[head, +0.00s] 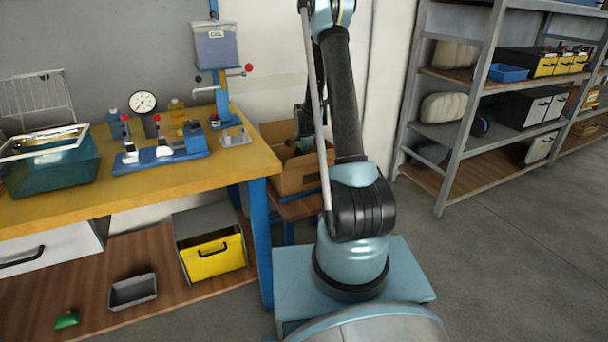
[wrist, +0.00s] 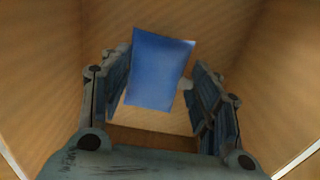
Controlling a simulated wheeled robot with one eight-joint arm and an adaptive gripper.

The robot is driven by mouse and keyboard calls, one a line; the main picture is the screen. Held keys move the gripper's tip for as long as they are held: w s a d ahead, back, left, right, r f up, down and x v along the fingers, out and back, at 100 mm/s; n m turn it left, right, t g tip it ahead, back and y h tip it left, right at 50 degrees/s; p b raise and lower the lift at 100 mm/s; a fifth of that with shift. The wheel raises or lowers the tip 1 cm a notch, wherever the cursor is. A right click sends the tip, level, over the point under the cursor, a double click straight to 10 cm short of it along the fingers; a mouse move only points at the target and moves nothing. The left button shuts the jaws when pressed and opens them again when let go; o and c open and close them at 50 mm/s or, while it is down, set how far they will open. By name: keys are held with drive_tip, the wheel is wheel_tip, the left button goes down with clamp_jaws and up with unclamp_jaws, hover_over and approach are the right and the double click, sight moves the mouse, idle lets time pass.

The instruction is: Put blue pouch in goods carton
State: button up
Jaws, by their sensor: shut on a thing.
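The blue pouch (wrist: 158,68) shows in the wrist view as a flat blue rectangle, slightly tilted. My gripper (wrist: 160,88) is shut on it, with one finger at each side. Brown cardboard walls of the goods carton (wrist: 285,65) surround the gripper and pouch, so both are inside or at the mouth of the carton. Whether the pouch touches the carton floor I cannot tell. In the head view the open carton (head: 294,183) stands at the right end of the workbench, partly behind my arm. The pouch and fingertips are hidden there.
The yellow-topped workbench (head: 230,165) left of the carton holds a blue fixture (head: 160,155), a dial gauge (head: 144,102) and a teal bin (head: 50,170). A grey shelving rack (head: 455,150) stands at the right. The floor before the rack is clear.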

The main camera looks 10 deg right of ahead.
drive_tip(key=shift+f, duration=1.85)
drive_tip(key=o, duration=1)
drive_tip(key=shift+r, duration=0.1)
